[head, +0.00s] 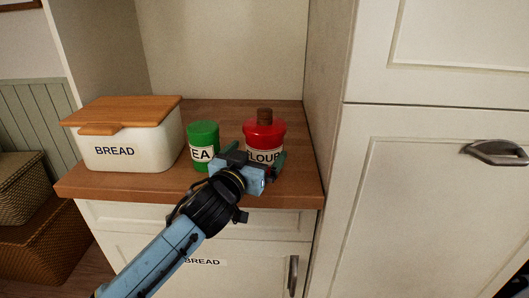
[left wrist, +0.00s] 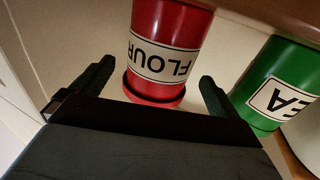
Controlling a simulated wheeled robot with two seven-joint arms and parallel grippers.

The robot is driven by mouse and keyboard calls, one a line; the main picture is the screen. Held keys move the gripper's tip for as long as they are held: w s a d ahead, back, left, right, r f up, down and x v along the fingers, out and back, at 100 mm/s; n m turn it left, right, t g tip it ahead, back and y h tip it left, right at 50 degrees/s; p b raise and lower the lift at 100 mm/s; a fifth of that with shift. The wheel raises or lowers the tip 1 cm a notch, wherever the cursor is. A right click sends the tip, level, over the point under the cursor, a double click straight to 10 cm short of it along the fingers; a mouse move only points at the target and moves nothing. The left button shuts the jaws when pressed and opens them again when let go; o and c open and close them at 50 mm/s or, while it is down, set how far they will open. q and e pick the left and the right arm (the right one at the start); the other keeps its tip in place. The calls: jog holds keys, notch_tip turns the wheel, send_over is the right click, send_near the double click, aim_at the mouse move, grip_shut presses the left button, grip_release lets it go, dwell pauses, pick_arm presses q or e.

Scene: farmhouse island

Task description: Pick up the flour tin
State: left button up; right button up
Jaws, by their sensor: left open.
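The flour tin (head: 264,133) is red with a white FLOUR label and a brown knob on its lid. It stands upright on the wooden counter (head: 290,186), near the right side wall. My left gripper (head: 254,160) is open in front of it and hides part of its lower half. In the left wrist view the flour tin (left wrist: 168,45) appears upside down, ahead of and between the two spread fingers (left wrist: 155,88). I cannot tell whether the fingertips reach past its near side. My right gripper is not in view.
A green tin (head: 203,140), its label partly hidden, stands close left of the flour tin; it also shows in the left wrist view (left wrist: 281,75). A white bread box (head: 128,149) with a wooden lid stands farther left. A tall cabinet wall (head: 329,90) rises on the right.

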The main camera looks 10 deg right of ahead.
pick_arm(q)
jog(key=shift+b+x, duration=0.35)
jog(key=shift+x, duration=1.35)
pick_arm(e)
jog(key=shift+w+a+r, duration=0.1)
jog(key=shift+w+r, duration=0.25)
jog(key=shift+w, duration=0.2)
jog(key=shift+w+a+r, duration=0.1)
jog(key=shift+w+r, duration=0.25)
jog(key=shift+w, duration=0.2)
pick_arm(q)
jog(key=shift+c, duration=0.3)
jog(key=c, duration=1)
jog(key=shift+c, duration=0.3)
jog(key=shift+r, duration=0.15)
jog(key=shift+r, duration=0.2)
notch_tip(320, 180, up, 9)
jog(key=p, duration=0.3)
jog(key=shift+r, duration=0.25)
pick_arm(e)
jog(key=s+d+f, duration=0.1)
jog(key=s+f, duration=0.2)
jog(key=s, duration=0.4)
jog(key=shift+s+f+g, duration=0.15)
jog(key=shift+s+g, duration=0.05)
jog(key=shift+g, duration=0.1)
